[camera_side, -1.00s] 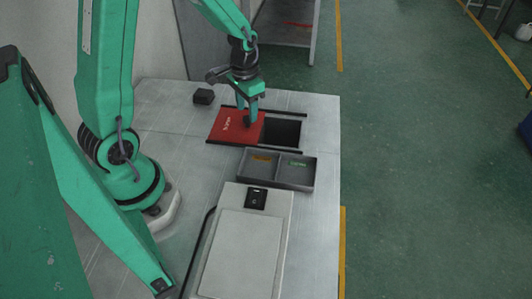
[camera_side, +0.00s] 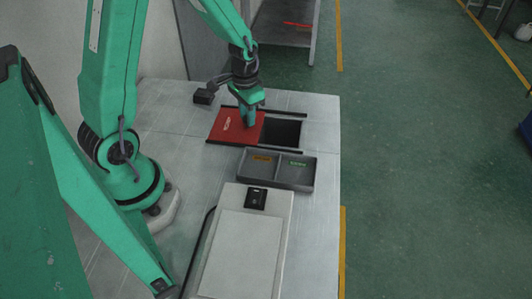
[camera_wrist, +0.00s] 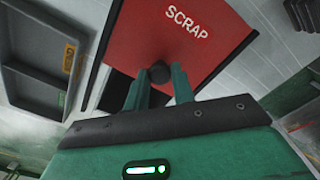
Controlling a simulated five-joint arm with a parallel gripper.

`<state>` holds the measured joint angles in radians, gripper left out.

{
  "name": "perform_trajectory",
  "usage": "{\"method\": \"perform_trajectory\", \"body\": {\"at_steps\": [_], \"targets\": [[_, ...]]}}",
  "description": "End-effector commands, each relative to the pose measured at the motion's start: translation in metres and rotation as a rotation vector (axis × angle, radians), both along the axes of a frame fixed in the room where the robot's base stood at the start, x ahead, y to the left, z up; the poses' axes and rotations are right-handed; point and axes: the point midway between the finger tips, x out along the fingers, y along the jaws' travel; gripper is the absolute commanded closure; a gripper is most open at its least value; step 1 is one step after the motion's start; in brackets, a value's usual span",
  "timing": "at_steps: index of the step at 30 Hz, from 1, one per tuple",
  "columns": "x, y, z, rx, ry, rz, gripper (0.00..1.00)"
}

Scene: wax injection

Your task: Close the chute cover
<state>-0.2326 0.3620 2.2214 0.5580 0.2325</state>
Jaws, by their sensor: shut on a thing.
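The red chute cover (camera_side: 232,127) lies flat between two dark rails on the table, with the dark chute opening (camera_side: 283,132) uncovered to its right. In the wrist view the cover (camera_wrist: 200,50) shows the word SCRAP. My gripper (camera_side: 249,120) is at the cover's right part, beside the opening. In the wrist view its two green fingers (camera_wrist: 160,82) are shut on a round dark knob (camera_wrist: 159,71) on the cover. The fingers hide part of the opening.
A grey two-compartment tray (camera_side: 277,170) sits just in front of the rails. A pale flat-topped machine (camera_side: 243,250) stands nearer the camera. A small black block (camera_side: 204,96) lies behind the cover. The table's right edge is close to the opening.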

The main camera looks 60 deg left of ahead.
Motion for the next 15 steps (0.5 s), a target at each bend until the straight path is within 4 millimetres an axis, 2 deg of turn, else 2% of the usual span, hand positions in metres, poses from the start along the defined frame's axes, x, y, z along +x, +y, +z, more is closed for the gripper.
{"method": "perform_trajectory", "body": {"at_steps": [7, 15], "targets": [[0.012, -0.011, 0.0, 0.0, 0.001, -0.003, 1.0], [0.048, -0.046, 0.0, 0.0, -0.001, -0.006, 1.0]]}}
